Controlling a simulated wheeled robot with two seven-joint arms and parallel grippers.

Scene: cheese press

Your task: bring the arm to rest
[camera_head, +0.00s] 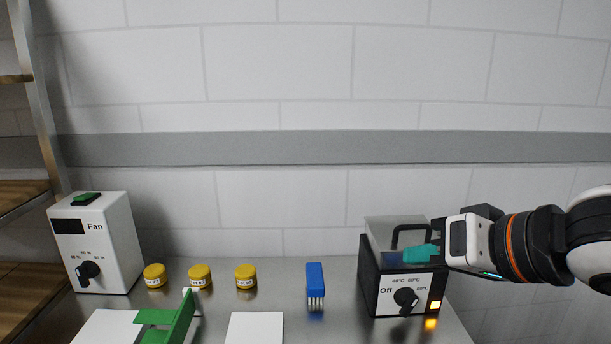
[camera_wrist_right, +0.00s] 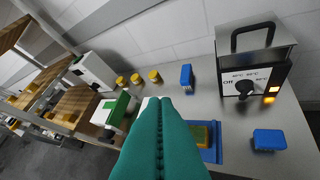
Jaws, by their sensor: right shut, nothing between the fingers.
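My right gripper (camera_head: 424,254) comes in from the right in the head view, with teal fingers in front of the upper part of the heater box. In the right wrist view its teal fingers (camera_wrist_right: 160,120) lie pressed together with nothing between them. It is shut and empty, held above the counter. The heater box (camera_head: 372,287) is black with a white front, a dial marked Off and a lit orange lamp; it also shows in the right wrist view (camera_wrist_right: 252,62). My left gripper is not in view.
A white Fan box (camera_head: 115,245) stands at left. Three yellow-lidded jars (camera_head: 200,275), a blue brush (camera_head: 315,284), a white board (camera_head: 255,328) and a green-handled press (camera_head: 172,322) are on the metal counter. A blue block (camera_wrist_right: 268,140) and blue tray (camera_wrist_right: 212,156) lie nearer. Wooden shelves (camera_head: 22,195) stand left.

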